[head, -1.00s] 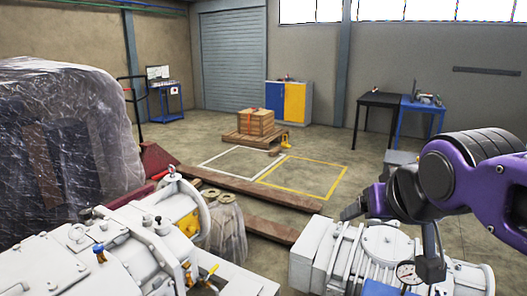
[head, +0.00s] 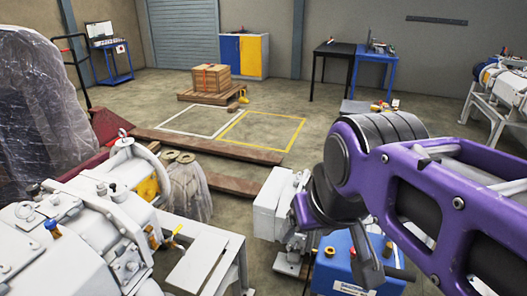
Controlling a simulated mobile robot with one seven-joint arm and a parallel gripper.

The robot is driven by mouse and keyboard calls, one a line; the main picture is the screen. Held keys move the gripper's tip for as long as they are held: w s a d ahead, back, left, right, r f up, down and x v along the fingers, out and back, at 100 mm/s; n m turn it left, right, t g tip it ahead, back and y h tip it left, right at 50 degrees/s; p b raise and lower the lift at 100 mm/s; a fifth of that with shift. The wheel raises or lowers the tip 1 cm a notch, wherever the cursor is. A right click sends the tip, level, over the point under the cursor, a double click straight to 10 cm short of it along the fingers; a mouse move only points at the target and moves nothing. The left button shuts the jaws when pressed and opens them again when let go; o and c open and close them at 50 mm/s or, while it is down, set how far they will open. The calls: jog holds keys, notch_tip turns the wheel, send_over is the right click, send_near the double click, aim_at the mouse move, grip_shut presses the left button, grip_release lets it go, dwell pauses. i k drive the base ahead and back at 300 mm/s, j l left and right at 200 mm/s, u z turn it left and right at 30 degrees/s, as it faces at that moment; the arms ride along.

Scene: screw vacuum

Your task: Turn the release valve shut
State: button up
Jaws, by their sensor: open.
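My gripper (head: 335,248) hangs at the end of my purple arm at the lower right, its two dark fingers apart. It is over a blue unit (head: 342,272) with a brass fitting (head: 330,251) on top. I cannot tell which part is the release valve. On the white machine (head: 95,238) at the lower left are a small yellow-handled valve (head: 177,231) and a brass fitting with a blue cap (head: 52,228). My gripper is well to the right of these. My arm hides part of the blue unit and the white equipment behind it.
A white stand (head: 205,250) is between the left machine and the blue unit. A plastic-wrapped load (head: 40,110) stands at the left. Wooden beams (head: 205,147) lie on the floor. Beyond are a crate (head: 211,79) on a pallet and open floor marked in yellow.

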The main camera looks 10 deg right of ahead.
aim_at(352, 251)
jog(key=z, duration=1.05)
jog(key=i, duration=0.35)
jog(key=k+j+z, duration=0.1)
jog(key=k, duration=0.4)
jog(key=i+l+u, duration=0.1)
jog(key=i, duration=0.4)
